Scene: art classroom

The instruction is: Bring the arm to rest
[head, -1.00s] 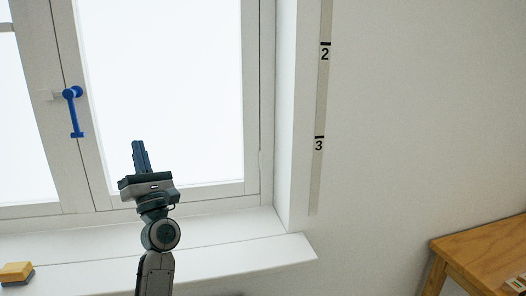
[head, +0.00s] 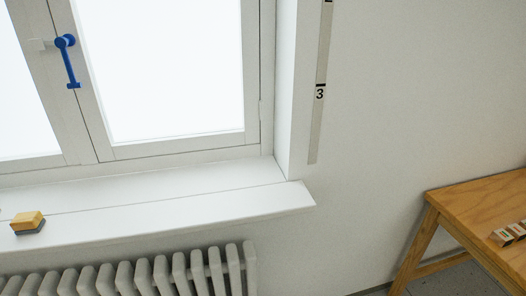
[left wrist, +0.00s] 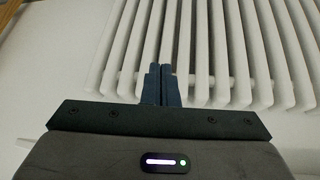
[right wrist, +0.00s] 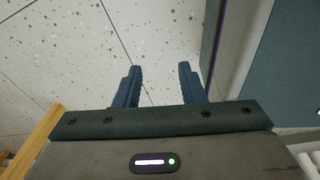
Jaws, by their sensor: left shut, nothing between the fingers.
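My left gripper (left wrist: 160,84) shows in the left wrist view with its two fingers together and nothing between them. A white radiator (left wrist: 205,50) lies beyond its fingertips. Neither arm shows in the head view now. My right gripper (right wrist: 158,84) shows in the right wrist view with its fingers apart and nothing between them. A speckled floor (right wrist: 165,40) lies beyond it.
A window with a blue handle (head: 68,62) is above a white sill (head: 160,204). The radiator (head: 150,275) stands below. A wooden table (head: 470,208) stands at right.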

